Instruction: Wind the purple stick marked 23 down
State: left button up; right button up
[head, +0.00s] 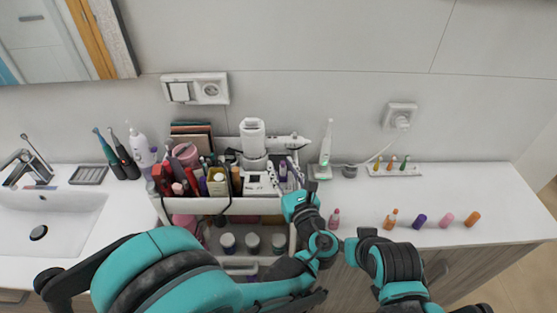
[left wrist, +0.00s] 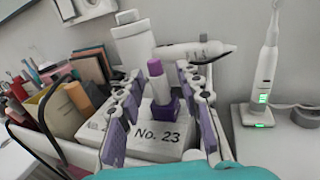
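The purple stick (left wrist: 157,80) stands upright, with a purple top, a pale middle band and a purple base, at a white block marked "No. 23" (left wrist: 160,130). In the head view the purple stick (head: 283,170) is small, at the right end of the cart's top. My left gripper (left wrist: 158,110) is open, with its purple-padded fingers apart on either side of the stick and the block. No finger appears to touch the stick. In the head view my left gripper (head: 294,172) is over the cart's right end. My right arm shows at lower right, but its gripper cannot be made out.
The cart (head: 240,205) is crowded with bottles and tubes on the left. A white device (head: 253,140) stands behind the stick. A white electric toothbrush (head: 326,145) stands to its right.

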pick_arm(q)
jog(key=shift+s+r, duration=0.1)
jog(key=shift+s, duration=0.1)
grip_shut()
jog(key=shift+h, duration=0.3)
jog(key=m+h, duration=0.2)
jog(key=h, duration=0.1)
jog(key=shift+a+m+t+h+b, duration=0.1)
jog(key=shift+m+t+h+b, duration=0.2)
jog(key=shift+m+t+h, duration=0.1)
jog(key=m+h, duration=0.2)
jog(key=h, duration=0.1)
jog(key=m+g+h, duration=0.1)
jog(key=m+h, duration=0.1)
jog(key=h, duration=0.2)
jog(key=shift+a+m+b, duration=0.15)
jog(key=shift+m+b, duration=0.15)
jog(key=m+g+h, duration=0.2)
jog(key=m+h, duration=0.1)
jog(key=h, duration=0.1)
jog(key=shift+w+b, duration=0.1)
jog(key=shift+b, duration=0.2)
jog(key=shift+d+m+g+h, duration=0.25)
jog(key=shift+m+g+h, duration=0.75)
jog(key=shift+h, duration=0.4)
